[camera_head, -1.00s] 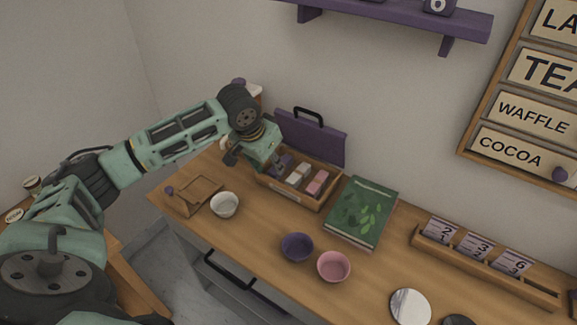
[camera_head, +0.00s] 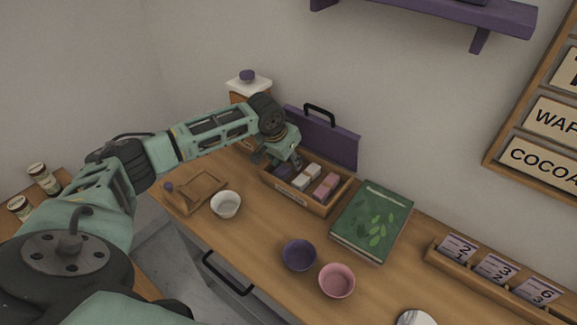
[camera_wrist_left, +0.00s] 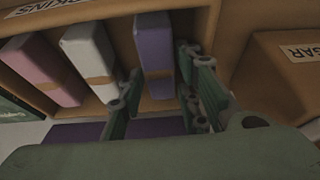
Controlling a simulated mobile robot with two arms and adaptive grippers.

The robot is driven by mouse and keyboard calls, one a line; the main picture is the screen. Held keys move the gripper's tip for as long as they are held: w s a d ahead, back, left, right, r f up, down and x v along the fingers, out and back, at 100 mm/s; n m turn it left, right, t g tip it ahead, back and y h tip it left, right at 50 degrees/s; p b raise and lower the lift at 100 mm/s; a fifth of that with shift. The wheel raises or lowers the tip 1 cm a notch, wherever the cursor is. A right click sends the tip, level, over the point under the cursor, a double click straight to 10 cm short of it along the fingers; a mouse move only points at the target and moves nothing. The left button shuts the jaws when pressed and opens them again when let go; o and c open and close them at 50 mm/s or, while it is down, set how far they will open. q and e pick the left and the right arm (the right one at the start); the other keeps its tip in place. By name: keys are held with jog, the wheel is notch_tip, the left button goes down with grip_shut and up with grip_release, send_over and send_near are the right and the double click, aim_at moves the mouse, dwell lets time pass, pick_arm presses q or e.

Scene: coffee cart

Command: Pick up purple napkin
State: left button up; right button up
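The purple napkin (camera_head: 284,170) stands at the left end of the wooden napkin box (camera_head: 318,207), partly hidden by my left gripper (camera_head: 275,162) in the head view. In the wrist view the purple napkin (camera_wrist_left: 154,48) is upright in its compartment, its lower end between the two fingers of my left gripper (camera_wrist_left: 158,92). The fingers are spread. The right finger is close to the napkin; a gap shows on its left side. I cannot tell whether either finger touches it. My right gripper is not in view.
White (camera_head: 306,177) and pink (camera_head: 326,187) napkins share the box.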

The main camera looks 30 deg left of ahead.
pick_arm(q)
jog(key=shift+f, duration=0.1)
jog(key=shift+f+p, duration=0.1)
jog(key=shift+p, duration=0.2)
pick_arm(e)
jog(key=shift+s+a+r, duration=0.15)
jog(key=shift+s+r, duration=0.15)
pick_arm(q)
jog(key=shift+c, duration=0.2)
jog(key=c, duration=0.6)
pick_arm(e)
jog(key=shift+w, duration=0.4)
